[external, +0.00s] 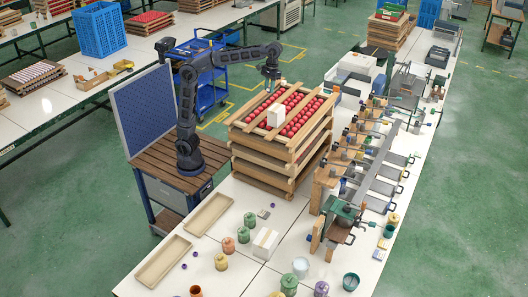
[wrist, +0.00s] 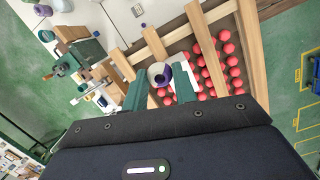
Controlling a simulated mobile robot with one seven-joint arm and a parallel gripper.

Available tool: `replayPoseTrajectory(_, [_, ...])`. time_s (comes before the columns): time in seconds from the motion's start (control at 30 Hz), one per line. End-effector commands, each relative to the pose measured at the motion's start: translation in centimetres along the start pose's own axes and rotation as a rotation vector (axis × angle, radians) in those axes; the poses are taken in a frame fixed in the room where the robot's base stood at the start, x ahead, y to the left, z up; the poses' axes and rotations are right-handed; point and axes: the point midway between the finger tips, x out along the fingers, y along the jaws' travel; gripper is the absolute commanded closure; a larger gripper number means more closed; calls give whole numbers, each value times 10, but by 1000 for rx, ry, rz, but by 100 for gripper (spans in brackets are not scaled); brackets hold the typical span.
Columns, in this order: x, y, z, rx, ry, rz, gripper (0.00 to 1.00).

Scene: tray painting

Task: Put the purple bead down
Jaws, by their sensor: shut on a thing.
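In the wrist view my gripper (wrist: 159,76) is shut on a small round purple bead (wrist: 165,79), which shows a pale face between the two green fingers. In the external view my gripper (external: 270,82) hangs over the far edge of a wooden tray (external: 240,124) of red balls on top of a stack. The bead is too small to make out there. A white block (external: 276,115) lies on the tray's slats. The gap between the bead and the tray cannot be judged exactly.
Loose purple beads (external: 183,266) lie on the white table at the front, near two empty beige trays (external: 208,214) and several coloured jars (external: 221,262). A row of clamps and metal fixtures (external: 368,165) stands right of the stack.

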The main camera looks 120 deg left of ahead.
Motion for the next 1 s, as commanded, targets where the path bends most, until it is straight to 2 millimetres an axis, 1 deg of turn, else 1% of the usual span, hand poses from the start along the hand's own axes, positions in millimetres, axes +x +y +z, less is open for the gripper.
replayPoseTrajectory(0.03, [-3, -5, -20, -44, -1, 6, 94])
replayPoseTrajectory(0.1, [-9, -12, -45, -98, -1, 17, 94])
replayPoseTrajectory(0.27, [-19, -32, -101, -223, -3, 39, 94])
replayPoseTrajectory(0.4, [-28, -56, -149, -333, -2, 58, 94])
replayPoseTrajectory(0.47, [-32, -68, -168, -379, -1, 66, 94])
replayPoseTrajectory(0.6, [-39, -99, -213, -487, -1, 83, 94])
replayPoseTrajectory(0.77, [-46, -139, -262, -609, 3, 102, 94])
replayPoseTrajectory(0.8, [-48, -151, -273, -640, 4, 106, 94])
replayPoseTrajectory(0.87, [-50, -168, -290, -686, 6, 113, 94])
replayPoseTrajectory(1.0, [-54, -210, -327, -790, 9, 127, 94])
